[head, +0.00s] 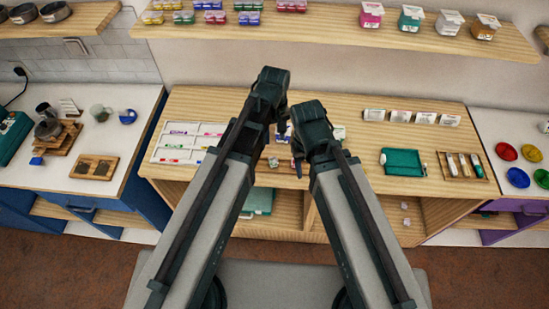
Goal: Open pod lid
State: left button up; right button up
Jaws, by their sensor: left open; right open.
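My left gripper (281,112) is over the middle of the wooden bench, the higher of the two in the head view. My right gripper (297,160) is close beside it, a little lower and to the right. Both point down at the bench, and I see nothing held in either. A small pale object (273,163) sits near the bench's front edge, just left of my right gripper. I cannot tell whether it is the pod. A blue and white item (285,131) shows partly between the arms; the rest is hidden.
On the wooden bench (225,103), a white sectioned board (168,141) lies left; a teal tray (403,162) and wooden tray (447,167) lie right. White labelled boxes (400,115) stand behind. A shelf (330,30) of lidded containers overhangs the back.

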aim_at(275, 161)
pick_arm(q)
notch_tip(275, 161, down, 13)
jog(key=b, duration=1.2)
grip_shut()
